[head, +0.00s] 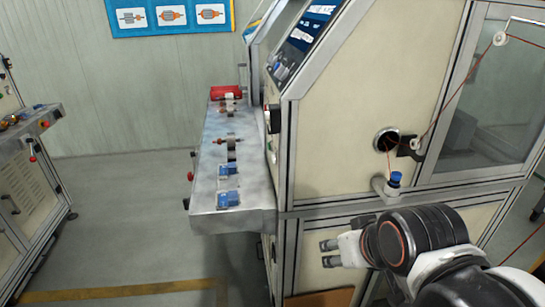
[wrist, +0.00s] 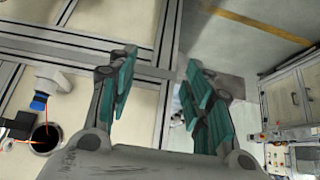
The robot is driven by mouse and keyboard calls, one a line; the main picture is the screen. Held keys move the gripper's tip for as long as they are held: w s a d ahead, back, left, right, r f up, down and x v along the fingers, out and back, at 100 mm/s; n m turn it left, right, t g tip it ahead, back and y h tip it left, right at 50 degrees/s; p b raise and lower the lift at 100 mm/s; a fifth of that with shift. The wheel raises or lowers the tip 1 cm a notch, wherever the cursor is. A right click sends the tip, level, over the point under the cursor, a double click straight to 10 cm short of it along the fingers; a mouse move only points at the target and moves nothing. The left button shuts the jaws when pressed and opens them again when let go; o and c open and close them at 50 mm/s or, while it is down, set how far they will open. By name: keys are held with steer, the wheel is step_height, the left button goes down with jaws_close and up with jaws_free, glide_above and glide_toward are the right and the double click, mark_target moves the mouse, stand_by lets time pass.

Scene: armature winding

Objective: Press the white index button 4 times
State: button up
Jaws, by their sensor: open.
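I cannot pick out the white index button for certain in either view. In the head view, the winding machine (head: 350,120) has a tilted control panel (head: 298,38) with small controls, seen at a steep angle and too small to tell apart. A small white spot (head: 231,97) shows by a red box at the far end of the machine's shelf. My gripper (head: 329,253) is at the lower right, in front of the machine's side and below the shelf level. In the wrist view my gripper (wrist: 163,95) is open, its green-padded fingers apart and empty.
The grey shelf (head: 213,165) juts left from the machine, bearing blue blocks (head: 228,198) and armatures. A blue-topped fitting (head: 394,180) and a round wire port (head: 386,140) sit on the machine's side. Another machine stands at far left. The floor between (head: 130,230) is clear.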

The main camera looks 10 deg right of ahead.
steer(key=shift+c, duration=0.2)
jaws_close()
stand_by(1.3)
